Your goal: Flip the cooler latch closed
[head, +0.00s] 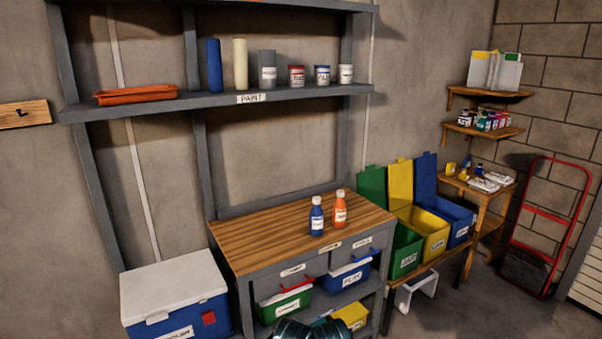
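The cooler (176,292) stands on the floor at the lower left of the head view, with a blue body and a white lid. The lid looks down on the body. A small white tab (157,318) sticks out at the lid's front edge, and a red square piece (208,318) sits on the blue front to its right. I cannot tell which of these is the latch, or its exact position. A white label is partly cut off by the lower picture edge.
A wooden-topped workbench (268,236) stands right beside the cooler, with a blue bottle (316,216) and an orange bottle (340,209) on it. Lidded bins sit below. Coloured bins (434,232) and a red hand truck (543,225) are at right. Open floor (470,310) lies at lower right.

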